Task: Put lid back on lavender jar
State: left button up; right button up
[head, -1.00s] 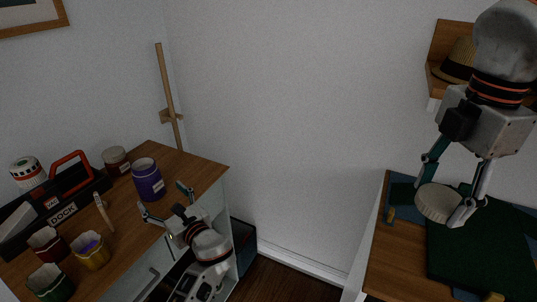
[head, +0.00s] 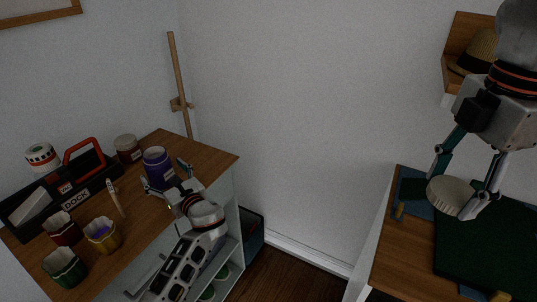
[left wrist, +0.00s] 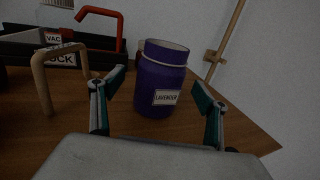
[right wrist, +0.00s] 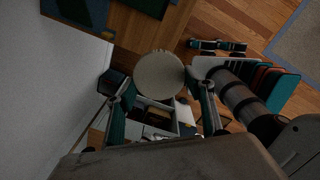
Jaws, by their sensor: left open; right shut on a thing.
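The purple lavender jar (head: 158,167) stands upright and open-topped on the wooden cabinet top. In the left wrist view the jar (left wrist: 160,80) shows its LAVENDER label. My left gripper (head: 166,176) is open, its fingers pointing at the jar; in the left wrist view the jar stands between and beyond the fingertips (left wrist: 160,88). I cannot tell whether they touch it. My right gripper (head: 461,185) is shut on a round cream lid (head: 452,196), held up in front of the right-hand desk. The lid (right wrist: 160,74) also shows between the fingers in the right wrist view.
A black toolbox with red handle (head: 84,164), a brown jar (head: 127,148) and red, yellow and green pots (head: 65,268) share the cabinet top (head: 200,158). A wide floor gap separates it from the desk with a dark green mat (head: 480,245).

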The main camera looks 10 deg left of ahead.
pick_arm(q)
jog(key=shift+a, duration=0.1)
jog(key=shift+p+x, duration=0.3)
jog(key=shift+x, duration=2.35)
jog(key=shift+w, duration=0.1)
jog(key=c, duration=1.3)
